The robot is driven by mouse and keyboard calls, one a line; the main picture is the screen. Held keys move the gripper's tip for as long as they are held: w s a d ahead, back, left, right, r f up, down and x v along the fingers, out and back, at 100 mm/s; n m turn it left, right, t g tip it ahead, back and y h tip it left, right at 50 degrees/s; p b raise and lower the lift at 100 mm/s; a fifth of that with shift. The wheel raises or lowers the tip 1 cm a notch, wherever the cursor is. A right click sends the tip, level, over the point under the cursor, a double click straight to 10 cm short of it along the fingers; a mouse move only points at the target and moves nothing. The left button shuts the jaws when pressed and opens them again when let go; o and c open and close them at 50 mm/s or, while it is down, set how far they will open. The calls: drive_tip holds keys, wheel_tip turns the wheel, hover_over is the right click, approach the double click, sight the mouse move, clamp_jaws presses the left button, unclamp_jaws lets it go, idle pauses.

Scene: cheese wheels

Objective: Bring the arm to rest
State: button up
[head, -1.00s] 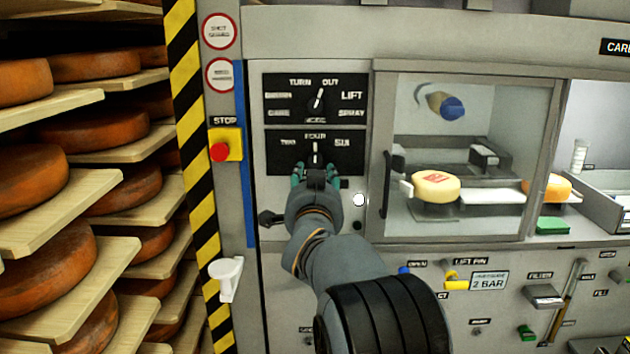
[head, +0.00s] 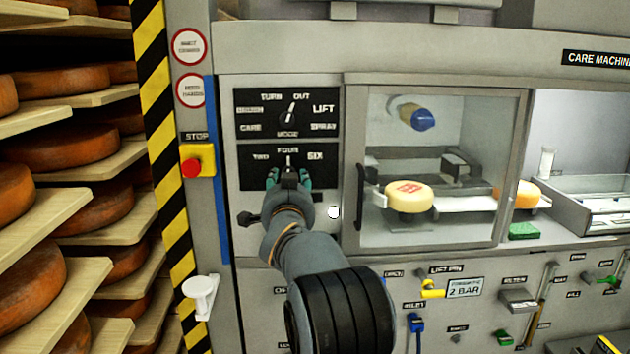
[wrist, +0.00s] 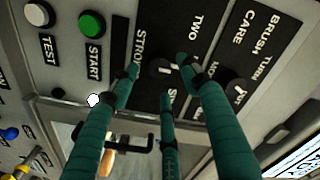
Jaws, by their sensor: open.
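My gripper (head: 289,178) has teal fingers and is in front of the lower dark selector plate (head: 254,155), over its bottom part. In the wrist view its fingers (wrist: 158,68) are spread open with nothing between them, around the lower selector knob (wrist: 160,68). Whether a fingertip touches the knob or the plate cannot be told. In the head view this knob points up toward FOUR. The mode knob (head: 290,112) above it leans up and right, toward OUT. My arm reaches up to the panel from the lower middle of the picture.
A glass door (head: 470,215) with a dark handle (head: 361,195) stands right of my gripper, a cheese wheel (head: 409,200) behind it. The red stop button (head: 191,169) and shelves of cheese wheels (head: 75,147) are at left. START (wrist: 91,25) and TEST buttons show in the wrist view.

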drive_tip(key=w, duration=0.4)
drive_tip(key=shift+w+a, duration=0.2)
drive_tip(key=shift+w, duration=0.15)
drive_tip(key=shift+s, duration=0.1)
